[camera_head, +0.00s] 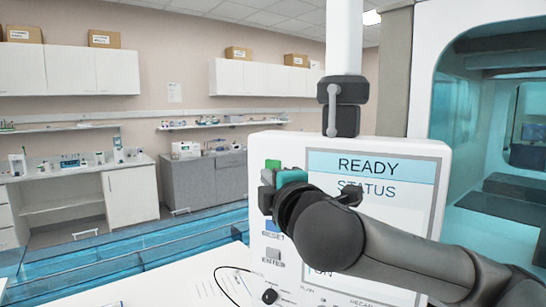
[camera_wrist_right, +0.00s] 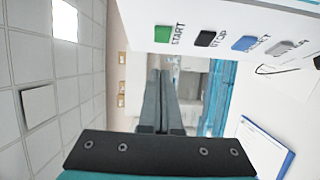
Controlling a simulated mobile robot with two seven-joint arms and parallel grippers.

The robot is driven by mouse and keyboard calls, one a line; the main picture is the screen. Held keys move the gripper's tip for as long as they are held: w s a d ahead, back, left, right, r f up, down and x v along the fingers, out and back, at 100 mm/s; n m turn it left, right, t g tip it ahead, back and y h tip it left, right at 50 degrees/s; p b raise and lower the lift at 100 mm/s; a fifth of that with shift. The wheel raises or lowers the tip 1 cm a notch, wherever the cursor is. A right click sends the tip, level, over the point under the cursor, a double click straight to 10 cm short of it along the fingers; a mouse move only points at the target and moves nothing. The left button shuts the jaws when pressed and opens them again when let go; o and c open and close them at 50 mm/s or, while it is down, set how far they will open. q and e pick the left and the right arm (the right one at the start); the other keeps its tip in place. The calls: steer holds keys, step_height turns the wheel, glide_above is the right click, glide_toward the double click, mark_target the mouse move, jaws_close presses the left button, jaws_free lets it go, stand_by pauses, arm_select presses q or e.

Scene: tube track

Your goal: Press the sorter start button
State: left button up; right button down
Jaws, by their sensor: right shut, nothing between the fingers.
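The sorter panel (camera_head: 432,190) is a white upright box with a screen reading READY and STATUS. Its green start button (camera_head: 273,164) shows at the panel's upper left, just above my right gripper (camera_head: 267,178). In the right wrist view the green button (camera_wrist_right: 162,35), labelled START, lies beyond the fingertips, with a gap showing in the picture. My right gripper (camera_wrist_right: 159,74) is shut and empty, its two dark fingers together. The gripper and wrist hide part of the button column and the screen in the head view. My left gripper is not in view.
A black STOP button (camera_wrist_right: 206,38), a blue RESET button (camera_wrist_right: 245,43) and a grey button (camera_wrist_right: 279,47) line up beside the start button. A clipboard (camera_wrist_right: 257,148) and a black cable (camera_head: 232,285) lie on the white table. Blue glassy track (camera_head: 160,245) runs behind.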

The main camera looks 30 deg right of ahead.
mark_target(267, 166)
steer(key=w+d+p, duration=0.4)
steer(key=w, duration=0.1)
steer(key=shift+d+f, duration=0.1)
stand_by(0.4)
